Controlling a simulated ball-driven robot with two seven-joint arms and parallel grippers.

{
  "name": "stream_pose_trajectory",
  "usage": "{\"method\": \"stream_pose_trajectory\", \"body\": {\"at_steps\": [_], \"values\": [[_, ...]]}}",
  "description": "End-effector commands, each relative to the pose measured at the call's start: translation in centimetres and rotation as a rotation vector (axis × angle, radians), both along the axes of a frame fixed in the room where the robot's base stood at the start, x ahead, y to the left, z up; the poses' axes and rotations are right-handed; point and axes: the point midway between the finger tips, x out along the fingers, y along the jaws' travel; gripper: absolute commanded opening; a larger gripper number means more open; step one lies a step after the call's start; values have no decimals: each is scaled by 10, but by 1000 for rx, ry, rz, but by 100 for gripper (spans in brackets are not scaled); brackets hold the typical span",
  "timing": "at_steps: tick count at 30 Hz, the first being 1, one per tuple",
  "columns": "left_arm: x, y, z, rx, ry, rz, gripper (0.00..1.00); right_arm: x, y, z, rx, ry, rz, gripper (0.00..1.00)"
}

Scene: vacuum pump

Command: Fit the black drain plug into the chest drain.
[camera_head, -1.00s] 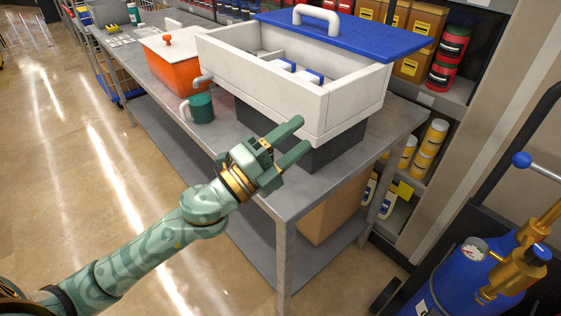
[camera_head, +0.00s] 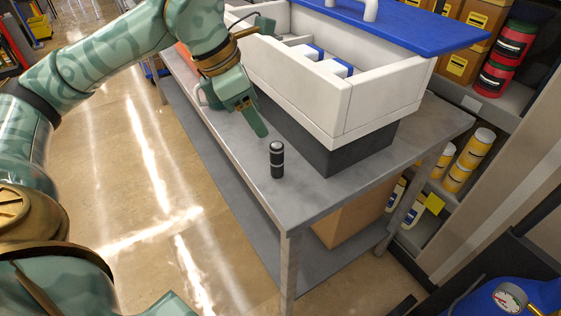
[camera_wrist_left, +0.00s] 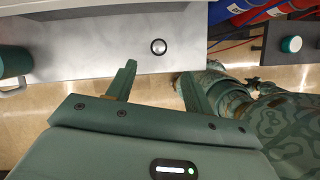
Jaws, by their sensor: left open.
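The black drain plug (camera_head: 277,162) is a short dark cylinder with a pale band, standing upright on the metal table near its front edge. Its round top shows in the left wrist view (camera_wrist_left: 158,47), beyond the gap between the fingers. The white chest (camera_head: 345,110) stands behind the plug on a dark base; I cannot make out its drain. My left gripper (camera_wrist_left: 158,85) is open and empty, apart from the plug. In the head view its fingers (camera_head: 250,118) are up and left of the plug, beside the chest's near end. My right gripper is not in view.
The blue lid (camera_head: 425,28) lies across the chest's far side. A teal mug (camera_wrist_left: 14,62) stands on the table (camera_head: 325,195), mostly hidden behind my gripper in the head view. The tabletop right around the plug is clear. Shelves with yellow tubs (camera_head: 458,176) stand at right.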

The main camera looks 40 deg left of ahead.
Motion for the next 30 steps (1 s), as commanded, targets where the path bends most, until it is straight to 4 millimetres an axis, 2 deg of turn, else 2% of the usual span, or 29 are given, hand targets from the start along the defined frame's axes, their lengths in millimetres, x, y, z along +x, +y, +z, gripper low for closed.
{"method": "stream_pose_trajectory", "body": {"at_steps": [1,4,8,14,21,24,29,30], "values": [[4,-4,-19,-2,9,-3,52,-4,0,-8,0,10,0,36],[11,-9,-39,-3,9,-3,52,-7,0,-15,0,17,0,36],[17,-14,-55,-3,5,-1,52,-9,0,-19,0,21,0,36],[21,-16,-65,-4,2,-2,52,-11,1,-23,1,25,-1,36],[31,-20,-104,-4,7,-2,52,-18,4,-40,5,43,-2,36],[34,-23,-111,-4,3,-1,52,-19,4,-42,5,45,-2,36],[34,-23,-108,-3,0,-1,52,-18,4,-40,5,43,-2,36],[34,-23,-108,-3,0,-1,49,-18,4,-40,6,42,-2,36]]}}
